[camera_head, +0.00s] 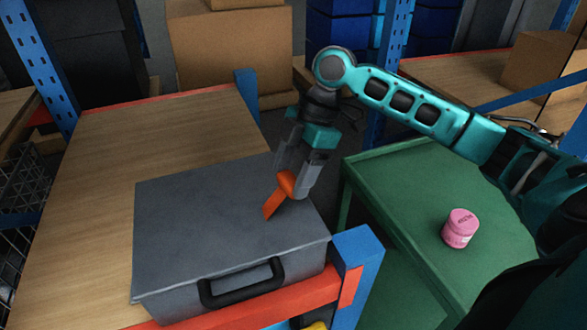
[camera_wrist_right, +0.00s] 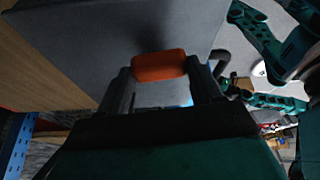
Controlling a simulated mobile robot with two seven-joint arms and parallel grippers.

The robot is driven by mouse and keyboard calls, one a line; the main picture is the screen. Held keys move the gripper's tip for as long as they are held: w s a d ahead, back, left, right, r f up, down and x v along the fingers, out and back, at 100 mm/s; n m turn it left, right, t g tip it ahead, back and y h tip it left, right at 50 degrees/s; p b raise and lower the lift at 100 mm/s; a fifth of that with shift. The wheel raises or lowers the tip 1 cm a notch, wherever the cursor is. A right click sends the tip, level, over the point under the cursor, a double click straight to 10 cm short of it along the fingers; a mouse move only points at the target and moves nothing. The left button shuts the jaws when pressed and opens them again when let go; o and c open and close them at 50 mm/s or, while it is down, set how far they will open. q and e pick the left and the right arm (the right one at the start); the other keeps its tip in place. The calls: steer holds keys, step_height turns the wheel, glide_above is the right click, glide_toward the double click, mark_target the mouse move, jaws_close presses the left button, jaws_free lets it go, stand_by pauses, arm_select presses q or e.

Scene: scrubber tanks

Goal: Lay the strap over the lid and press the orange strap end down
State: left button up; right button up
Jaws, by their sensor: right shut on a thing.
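A grey case (camera_head: 205,225) with a flat lid and a black handle (camera_head: 243,287) lies on the wooden shelf. My right gripper (camera_head: 284,186) is over the right part of the lid, pointing down. It is shut on the orange strap end (camera_head: 275,204), which hangs tilted from the fingers over the lid. In the right wrist view the orange strap end (camera_wrist_right: 158,66) sits between the two fingers (camera_wrist_right: 160,84), with the grey case (camera_wrist_right: 110,30) behind it. I cannot tell whether the strap end touches the lid. The rest of the strap is not discernible. My left gripper is not in view.
The wooden shelf (camera_head: 150,130) has free room behind the case. An orange beam and a blue post (camera_head: 357,270) border it at front right. A green table (camera_head: 400,185) with a pink jar (camera_head: 460,228) stands to the right. Cardboard boxes (camera_head: 225,50) are behind.

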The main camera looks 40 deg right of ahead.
mark_target(293, 206)
steer(key=shift+f+b, duration=0.5)
steer(key=shift+f, duration=0.45)
steer(key=shift+f+b, duration=0.9)
steer(key=shift+b, duration=0.45)
steer(key=shift+f, duration=0.75)
steer(key=o, duration=1.2)
steer(key=shift+r, duration=0.1)
step_height(293, 206, up, 4)
steer(key=p, duration=0.4)
steer(key=shift+f, duration=0.25)
steer(key=shift+r, duration=2.5)
